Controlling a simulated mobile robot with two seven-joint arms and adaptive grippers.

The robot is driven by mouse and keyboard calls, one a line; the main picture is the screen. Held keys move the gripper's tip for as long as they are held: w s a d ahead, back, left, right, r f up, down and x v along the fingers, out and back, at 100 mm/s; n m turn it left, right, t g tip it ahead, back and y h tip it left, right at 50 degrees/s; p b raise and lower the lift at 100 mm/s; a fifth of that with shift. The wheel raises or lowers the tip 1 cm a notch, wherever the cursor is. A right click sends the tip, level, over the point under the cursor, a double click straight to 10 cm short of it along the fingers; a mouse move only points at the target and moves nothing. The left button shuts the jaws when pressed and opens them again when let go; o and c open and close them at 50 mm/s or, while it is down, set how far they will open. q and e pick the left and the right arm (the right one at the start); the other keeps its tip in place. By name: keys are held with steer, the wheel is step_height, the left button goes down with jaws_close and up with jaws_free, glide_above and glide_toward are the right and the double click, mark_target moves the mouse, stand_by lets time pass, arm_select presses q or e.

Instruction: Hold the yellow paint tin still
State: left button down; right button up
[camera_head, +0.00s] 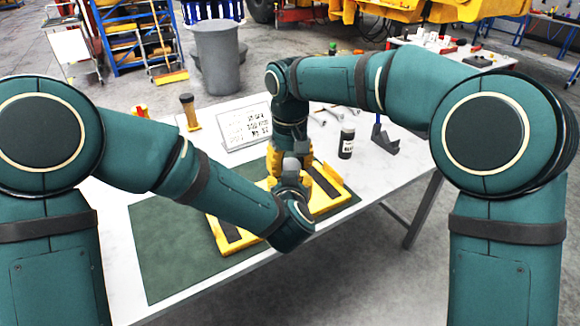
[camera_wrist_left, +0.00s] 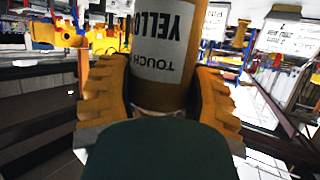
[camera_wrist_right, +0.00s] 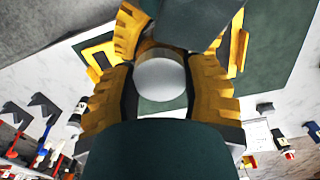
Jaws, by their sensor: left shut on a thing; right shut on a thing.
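The yellow paint tin stands between the fingers of my left gripper (camera_wrist_left: 160,105) in the left wrist view. Its white label (camera_wrist_left: 165,45) reads upside down there. My left gripper is shut on the tin's side. In the right wrist view, my right gripper (camera_wrist_right: 160,85) is shut around a pale round top (camera_wrist_right: 160,80) with a gold side, seen from above; it appears to be the same tin. In the head view both grippers meet over the work mat, with the right gripper (camera_head: 290,158) coming down from above. The tin is mostly hidden there.
A yellow frame (camera_head: 228,248) lies on the green mat (camera_head: 160,255) below the grippers. The mat's left part is clear.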

steer(key=shift+r, duration=0.45)
steer(key=shift+r, duration=1.95)
